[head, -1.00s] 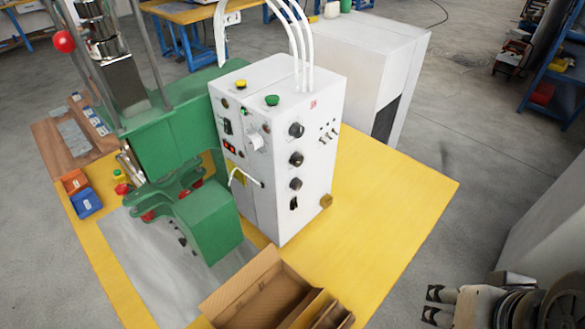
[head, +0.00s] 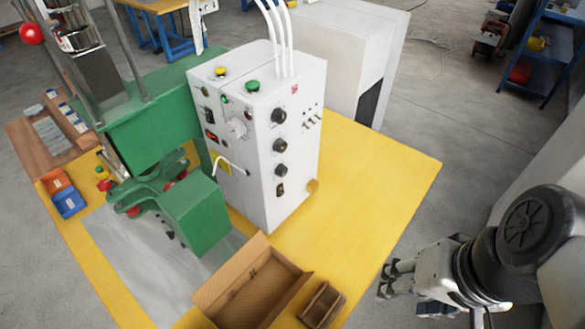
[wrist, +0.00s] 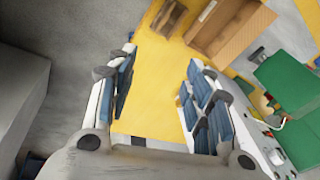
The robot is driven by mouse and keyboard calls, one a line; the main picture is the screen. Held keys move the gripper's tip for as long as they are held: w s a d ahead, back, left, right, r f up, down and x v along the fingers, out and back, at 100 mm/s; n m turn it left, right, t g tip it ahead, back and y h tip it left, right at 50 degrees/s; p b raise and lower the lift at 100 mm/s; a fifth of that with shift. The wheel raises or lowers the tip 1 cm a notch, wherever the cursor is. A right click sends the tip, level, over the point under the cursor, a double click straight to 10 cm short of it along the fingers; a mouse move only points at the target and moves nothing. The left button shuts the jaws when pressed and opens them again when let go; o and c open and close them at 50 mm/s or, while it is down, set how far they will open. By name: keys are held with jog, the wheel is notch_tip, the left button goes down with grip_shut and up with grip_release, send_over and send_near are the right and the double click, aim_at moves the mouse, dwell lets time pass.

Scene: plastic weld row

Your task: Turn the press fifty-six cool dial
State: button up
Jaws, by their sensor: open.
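The white control box (head: 255,160) of the green press (head: 160,130) stands on the yellow table. Its right face carries three black dials in a column: upper (head: 279,116), middle (head: 280,145) and lower (head: 281,169), with a black switch (head: 280,189) below. A larger pale dial (head: 236,129) is on its left face. The labels are too small to read, so I cannot tell which is the cool dial. My gripper (head: 388,280) is open and empty, right of the table and well apart from the box. In the wrist view its fingers (wrist: 158,88) are spread, with yellow tabletop between them.
An open cardboard box (head: 250,285) and a smaller brown box (head: 322,304) lie at the table's front; the cardboard box also shows in the wrist view (wrist: 232,28). White hoses (head: 277,40) rise from the control box. The yellow table's right part (head: 370,180) is clear.

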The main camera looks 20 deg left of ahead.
jog(key=w+a+f+m+g+y, duration=0.1)
jog(key=a+f+m+g+y, duration=0.15)
jog(key=a+g+y, duration=0.4)
jog(key=m+t+y+b, duration=0.2)
jog(key=m+t+y, duration=0.6)
jog(key=m+t, duration=0.45)
send_near(284, 173)
jog(key=shift+g, duration=0.6)
jog(key=b+x, duration=0.1)
jog(key=x, duration=0.6)
jog(key=shift+w+a+r+b, duration=0.2)
jog(key=shift+w+b, duration=0.2)
jog(key=shift+w, duration=0.15)
jog(key=c, duration=1.1)
